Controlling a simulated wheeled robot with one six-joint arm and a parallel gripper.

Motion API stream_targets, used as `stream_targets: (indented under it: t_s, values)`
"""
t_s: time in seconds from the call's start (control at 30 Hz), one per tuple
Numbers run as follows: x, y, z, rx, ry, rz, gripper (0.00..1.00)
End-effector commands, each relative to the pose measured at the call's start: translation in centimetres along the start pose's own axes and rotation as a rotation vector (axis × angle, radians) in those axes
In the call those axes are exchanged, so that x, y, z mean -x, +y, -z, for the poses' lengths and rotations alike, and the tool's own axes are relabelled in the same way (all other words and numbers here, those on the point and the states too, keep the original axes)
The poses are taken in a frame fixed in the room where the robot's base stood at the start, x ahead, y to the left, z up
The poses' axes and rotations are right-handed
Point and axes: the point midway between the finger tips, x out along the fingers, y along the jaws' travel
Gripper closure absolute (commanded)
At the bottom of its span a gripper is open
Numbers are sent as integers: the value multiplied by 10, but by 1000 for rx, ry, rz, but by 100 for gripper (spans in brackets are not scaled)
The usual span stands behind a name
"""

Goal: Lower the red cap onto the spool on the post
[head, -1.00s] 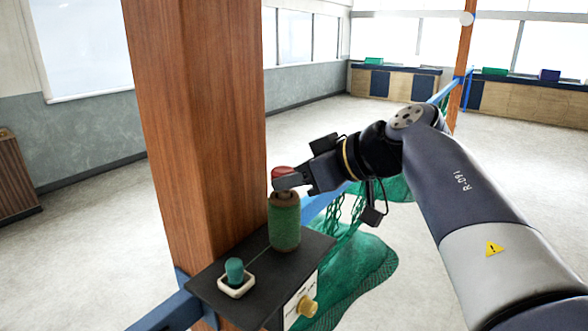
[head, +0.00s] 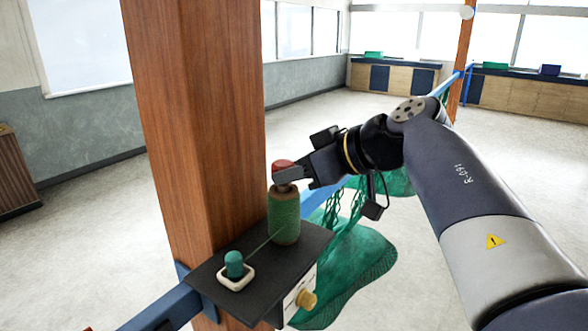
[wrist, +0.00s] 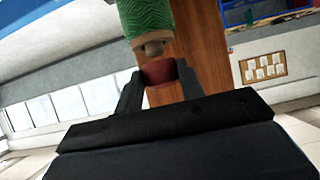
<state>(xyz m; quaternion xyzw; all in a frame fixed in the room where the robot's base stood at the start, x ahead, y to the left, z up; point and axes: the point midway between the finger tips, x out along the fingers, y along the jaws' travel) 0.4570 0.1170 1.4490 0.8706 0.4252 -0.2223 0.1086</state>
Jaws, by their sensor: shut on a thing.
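The red cap (head: 283,163) is held in my gripper (head: 288,175), right above the upright green spool (head: 284,218) beside the wooden post (head: 205,130). In the wrist view both fingers are shut on the cap (wrist: 160,71), one on each side. The spool's pale core end (wrist: 151,48) is very close to the cap there, and the green winding of the spool (wrist: 146,17) lies beyond it. I cannot tell whether cap and core touch. The fingers partly hide the cap's lower edge in the head view.
The spool stands on a dark shelf (head: 205,278) on the post. A teal plug in a white square holder (head: 237,277) is on the shelf, with a green line running to the spool. A brass knob (head: 307,300) is at its front. Green netting (head: 345,275) hangs behind.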

Motion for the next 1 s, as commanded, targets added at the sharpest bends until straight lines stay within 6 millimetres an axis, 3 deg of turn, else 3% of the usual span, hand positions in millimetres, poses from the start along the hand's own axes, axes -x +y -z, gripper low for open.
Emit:
stream_targets:
  t_s: [1.0]
  values:
    - [-7,0,-13,0,0,0,85]
